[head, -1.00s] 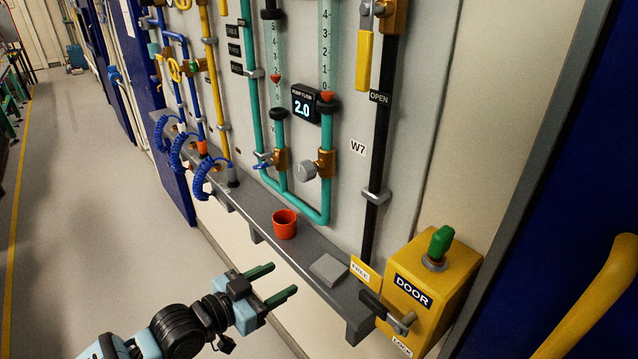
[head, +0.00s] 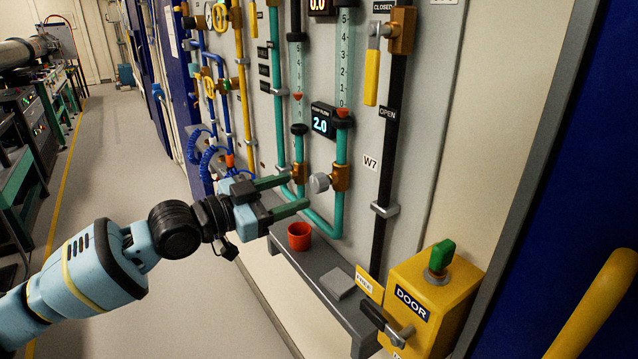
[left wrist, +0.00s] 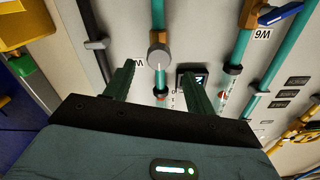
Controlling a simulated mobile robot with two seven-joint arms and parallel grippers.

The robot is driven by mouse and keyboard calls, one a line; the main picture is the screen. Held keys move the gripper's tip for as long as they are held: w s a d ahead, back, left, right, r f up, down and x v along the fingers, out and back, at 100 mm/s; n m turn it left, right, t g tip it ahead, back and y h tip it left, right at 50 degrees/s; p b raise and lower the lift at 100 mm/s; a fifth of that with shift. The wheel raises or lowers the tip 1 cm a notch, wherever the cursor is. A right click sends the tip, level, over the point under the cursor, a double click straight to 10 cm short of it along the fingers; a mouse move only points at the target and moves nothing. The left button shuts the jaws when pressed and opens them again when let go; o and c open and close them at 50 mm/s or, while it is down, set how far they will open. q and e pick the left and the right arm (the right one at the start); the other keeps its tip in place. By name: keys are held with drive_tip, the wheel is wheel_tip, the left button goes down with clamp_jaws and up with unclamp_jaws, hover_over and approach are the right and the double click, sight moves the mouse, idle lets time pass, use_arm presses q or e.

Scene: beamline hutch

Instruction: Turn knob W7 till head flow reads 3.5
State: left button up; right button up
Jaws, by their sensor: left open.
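The W7 knob is a round grey knob (head: 319,183) on a brass valve at the lower part of the right teal pipe, left of the W7 label (head: 370,163). My left gripper (head: 298,192) is open and empty, its green fingers pointing at the knob from the left, just short of it. In the left wrist view the knob (left wrist: 159,55) lies between and beyond the fingertips (left wrist: 160,69). My right gripper is out of view.
A grey shelf (head: 318,262) below the pipes holds a red cup (head: 299,236) and a grey pad (head: 338,284). A yellow door box (head: 430,290) with a green knob stands at right. A yellow-handled valve (head: 371,78) hangs above W7. The aisle floor at left is clear.

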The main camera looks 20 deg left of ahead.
sight(313, 184)
use_arm(q)
drive_tip(key=x, duration=0.7)
drive_tip(key=shift+w+d+p, duration=0.1)
drive_tip(key=shift+d+p, duration=0.05)
drive_tip(key=shift+p, duration=0.15)
drive_tip(key=c, duration=1)
